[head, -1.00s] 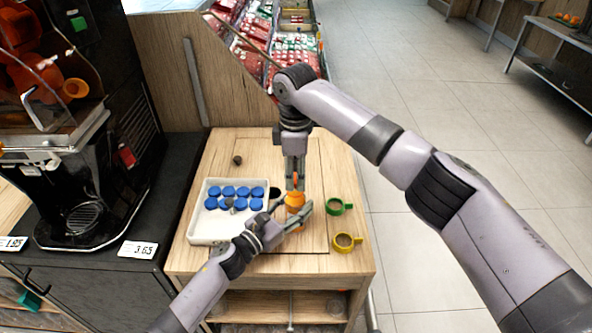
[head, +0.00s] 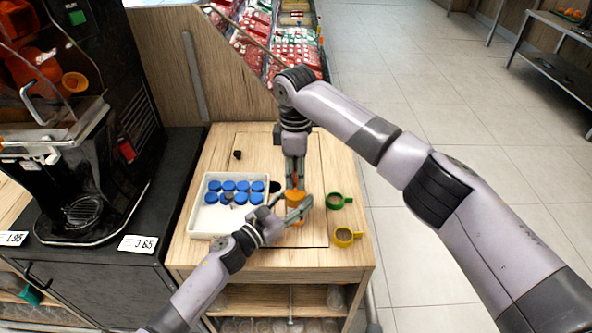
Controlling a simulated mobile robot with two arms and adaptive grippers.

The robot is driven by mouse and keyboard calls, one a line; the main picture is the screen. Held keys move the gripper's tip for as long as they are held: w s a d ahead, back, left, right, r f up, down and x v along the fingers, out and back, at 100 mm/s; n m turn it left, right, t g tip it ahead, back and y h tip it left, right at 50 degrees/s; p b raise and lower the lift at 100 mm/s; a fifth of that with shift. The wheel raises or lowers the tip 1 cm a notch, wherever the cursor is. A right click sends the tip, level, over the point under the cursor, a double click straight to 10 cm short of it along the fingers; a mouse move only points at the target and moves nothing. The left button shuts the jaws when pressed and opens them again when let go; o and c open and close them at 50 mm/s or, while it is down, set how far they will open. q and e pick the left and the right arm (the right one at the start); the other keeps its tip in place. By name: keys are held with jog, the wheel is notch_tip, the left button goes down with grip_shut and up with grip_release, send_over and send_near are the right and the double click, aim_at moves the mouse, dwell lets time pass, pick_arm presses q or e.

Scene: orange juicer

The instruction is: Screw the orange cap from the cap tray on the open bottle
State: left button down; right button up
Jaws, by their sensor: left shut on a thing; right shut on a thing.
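An orange bottle (head: 294,199) stands on the wooden table, partly hidden by my grippers. My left gripper (head: 290,214) is shut around the bottle's body from the lower left. My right gripper (head: 294,187) points straight down above the bottle and is shut on the orange cap at the bottle's top. The cap is mostly hidden between the fingers, and I cannot tell how it sits on the neck. The white cap tray (head: 202,226) lies left of the bottle, with several blue caps (head: 228,186) in its upper part.
A small dark object (head: 237,154) lies behind the tray. The black juicer (head: 85,150) stands at the left. The table's front is clear.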

jog(key=shift+f, duration=0.35)
